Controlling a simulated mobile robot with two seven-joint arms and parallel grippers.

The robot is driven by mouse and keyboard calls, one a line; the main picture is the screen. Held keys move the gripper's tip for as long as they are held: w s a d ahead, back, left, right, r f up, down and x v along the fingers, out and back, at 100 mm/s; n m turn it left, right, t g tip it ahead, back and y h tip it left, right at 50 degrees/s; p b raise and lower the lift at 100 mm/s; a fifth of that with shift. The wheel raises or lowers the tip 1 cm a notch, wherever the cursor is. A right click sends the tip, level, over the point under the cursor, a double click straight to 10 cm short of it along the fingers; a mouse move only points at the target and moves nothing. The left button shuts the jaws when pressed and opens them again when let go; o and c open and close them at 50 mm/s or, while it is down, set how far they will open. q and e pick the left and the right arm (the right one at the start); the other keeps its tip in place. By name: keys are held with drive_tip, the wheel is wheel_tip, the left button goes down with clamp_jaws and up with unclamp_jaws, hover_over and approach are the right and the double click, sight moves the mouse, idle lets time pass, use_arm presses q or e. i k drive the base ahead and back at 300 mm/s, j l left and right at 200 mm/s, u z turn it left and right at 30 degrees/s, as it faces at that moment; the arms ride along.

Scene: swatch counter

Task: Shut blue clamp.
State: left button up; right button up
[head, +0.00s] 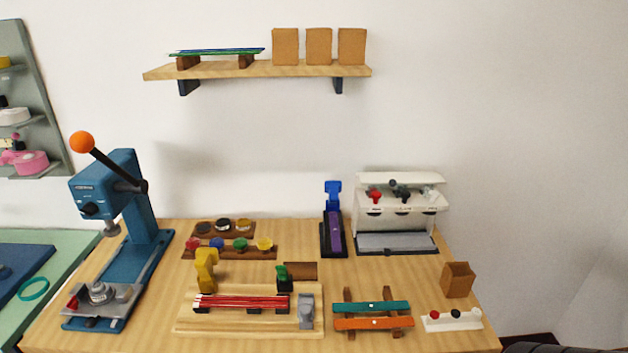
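The blue clamp (333,195) stands toward the back of the wooden counter, right of centre, in the head view. Its blue part rises upright at the far end of a dark base (325,250). A purple strip (334,232) lies lengthwise on that base, in front of the blue part. The clamp looks open, with its blue part raised. Neither of my grippers shows in this view, and nothing of mine is at the clamp.
A white machine with knobs (400,193) stands close right of the clamp. Left are racks of coloured knobs (228,243). In front are a board with red strips (200,327), teal and orange strips (372,307) and a brown box (458,279). A blue press (135,245) stands far left.

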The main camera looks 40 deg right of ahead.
sight(332, 187)
drive_tip(key=i+j+z, duration=0.1)
drive_tip(key=z, duration=0.35)
drive_tip(key=i+j+z, duration=0.15)
drive_tip(key=z, duration=0.35)
drive_tip(key=i+z, duration=0.1)
drive_tip(key=z, duration=1.4)
